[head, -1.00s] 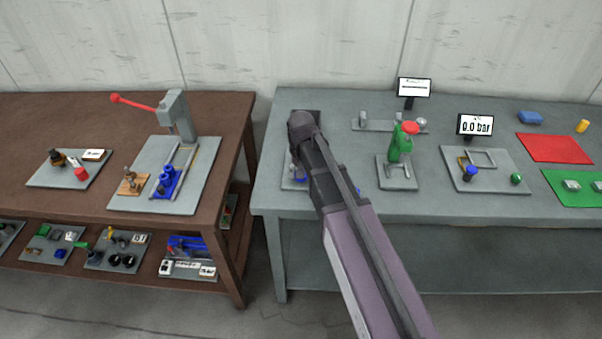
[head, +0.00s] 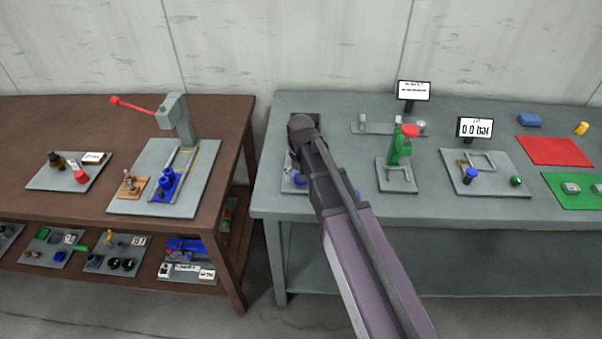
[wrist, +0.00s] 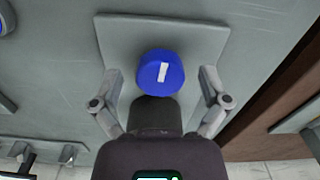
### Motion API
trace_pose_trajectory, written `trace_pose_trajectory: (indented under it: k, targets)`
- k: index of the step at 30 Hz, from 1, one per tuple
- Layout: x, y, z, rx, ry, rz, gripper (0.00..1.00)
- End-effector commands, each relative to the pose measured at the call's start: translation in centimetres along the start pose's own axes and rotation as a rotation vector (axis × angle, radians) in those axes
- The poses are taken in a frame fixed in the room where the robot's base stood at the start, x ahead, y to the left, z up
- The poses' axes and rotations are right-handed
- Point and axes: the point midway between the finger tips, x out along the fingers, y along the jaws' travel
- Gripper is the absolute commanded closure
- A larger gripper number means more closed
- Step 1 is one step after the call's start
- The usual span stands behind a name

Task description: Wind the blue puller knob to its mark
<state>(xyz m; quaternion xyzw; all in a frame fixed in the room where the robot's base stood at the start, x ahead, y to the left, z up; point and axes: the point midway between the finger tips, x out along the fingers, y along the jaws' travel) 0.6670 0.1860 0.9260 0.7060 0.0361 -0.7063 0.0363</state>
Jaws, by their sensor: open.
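The blue puller knob (wrist: 160,72) shows in the wrist view as a round cap with a white bar on top. It stands on a grey plate (wrist: 205,45). My gripper (wrist: 161,80) is open, with one finger on each side of the knob and a visible gap on both sides. The dark gripper body covers the area just below the knob. In the head view only a bit of blue (head: 300,181) shows beside my arm, which hides most of the plate and the fingers. The mark the knob is wound to cannot be made out.
A green jack with a red knob (head: 409,131) stands just right of my arm. Farther right is a plate with a blue knob (head: 471,173) and a "0.0 bar" display (head: 474,127). A brown bench (head: 60,120) stands to the left across a gap.

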Motion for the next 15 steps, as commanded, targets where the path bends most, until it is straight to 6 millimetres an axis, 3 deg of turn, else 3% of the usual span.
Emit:
trace_pose_trajectory:
  k: [15]
  targets:
    - [-0.01, -0.07, -0.04, 0.154, 0.0, 0.0, 0.05]
